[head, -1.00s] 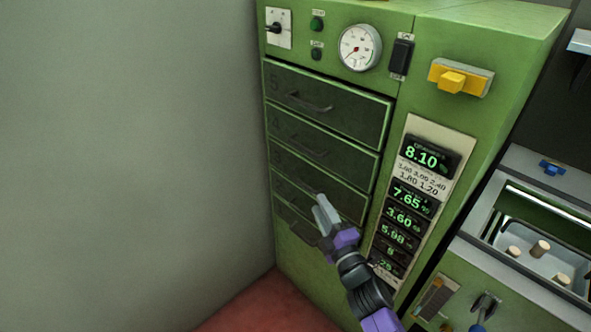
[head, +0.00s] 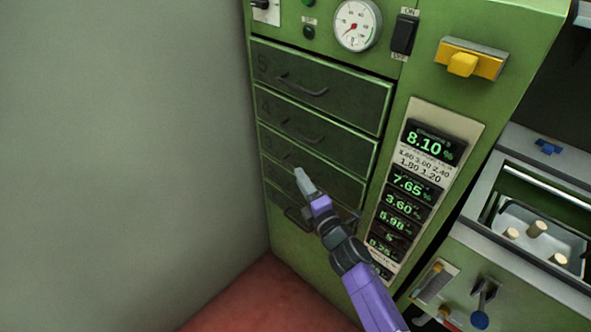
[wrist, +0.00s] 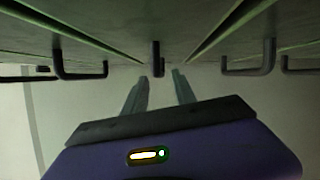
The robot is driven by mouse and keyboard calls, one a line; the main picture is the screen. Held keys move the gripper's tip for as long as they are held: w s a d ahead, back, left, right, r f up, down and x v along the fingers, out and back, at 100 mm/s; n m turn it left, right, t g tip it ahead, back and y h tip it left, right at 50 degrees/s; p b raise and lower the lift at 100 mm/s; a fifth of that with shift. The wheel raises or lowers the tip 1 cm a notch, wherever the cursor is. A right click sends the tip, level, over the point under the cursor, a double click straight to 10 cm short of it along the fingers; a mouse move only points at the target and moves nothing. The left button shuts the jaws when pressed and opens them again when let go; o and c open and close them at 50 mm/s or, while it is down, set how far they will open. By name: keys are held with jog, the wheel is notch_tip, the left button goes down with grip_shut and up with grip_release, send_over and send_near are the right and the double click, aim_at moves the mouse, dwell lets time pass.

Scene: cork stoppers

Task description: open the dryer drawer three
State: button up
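The green dryer (head: 300,255) has a column of dark drawers with bar handles, numbered 5 at the top. Drawer three (head: 337,182), third from the top, is shut flush and partly covered by my gripper. My gripper (head: 300,176) is at the drawer front with its fingertips at handle height. In the wrist view, my two fingers (wrist: 159,74) are apart, with a dark handle (wrist: 157,52) end-on in the gap at or just beyond their tips. I cannot tell whether they touch it. The head view hides most of this handle.
Handles of neighbouring drawers flank mine in the wrist view, one left (wrist: 80,75) and one right (wrist: 250,71). A grey wall (head: 120,150) stands close left. A display panel (head: 408,185) is right of the drawers. A tray (head: 520,218) with corks is further right.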

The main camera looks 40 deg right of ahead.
jog(key=shift+x, duration=2.3)
grip_shut()
